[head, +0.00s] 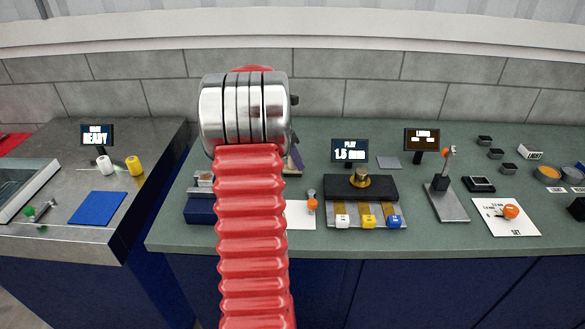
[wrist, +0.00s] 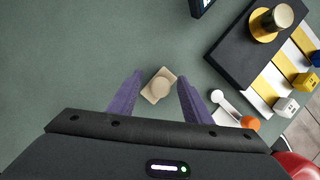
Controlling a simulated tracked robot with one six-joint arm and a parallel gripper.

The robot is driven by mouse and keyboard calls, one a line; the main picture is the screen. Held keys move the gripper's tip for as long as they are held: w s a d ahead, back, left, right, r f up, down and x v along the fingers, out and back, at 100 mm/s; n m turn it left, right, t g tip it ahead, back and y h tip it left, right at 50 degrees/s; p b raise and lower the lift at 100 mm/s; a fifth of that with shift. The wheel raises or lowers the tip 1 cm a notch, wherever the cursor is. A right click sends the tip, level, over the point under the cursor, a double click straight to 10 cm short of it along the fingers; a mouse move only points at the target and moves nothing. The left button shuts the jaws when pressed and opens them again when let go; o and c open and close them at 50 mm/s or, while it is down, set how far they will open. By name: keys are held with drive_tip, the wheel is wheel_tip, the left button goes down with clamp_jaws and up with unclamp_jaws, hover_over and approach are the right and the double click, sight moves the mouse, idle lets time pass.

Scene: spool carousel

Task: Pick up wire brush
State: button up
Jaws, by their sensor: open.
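A small tan block with a round knob on top lies on the green bench in the wrist view; it looks like the wire brush (wrist: 159,87), though no bristles show. My gripper (wrist: 159,80) is open, with its two purple fingers on either side of the block. Gaps show between the block and each finger, and I cannot tell how far below the fingertips it lies.
A dark stand with a brass knob (head: 360,181) and white, yellow and blue blocks is to the right. A lever with an orange ball (wrist: 249,123) lies close beside the right finger. A screen (head: 349,151) stands behind. The green bench left of the block is clear in the wrist view.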

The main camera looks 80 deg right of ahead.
drive_tip(key=shift+c, duration=0.3)
clamp_jaws()
idle(0.6)
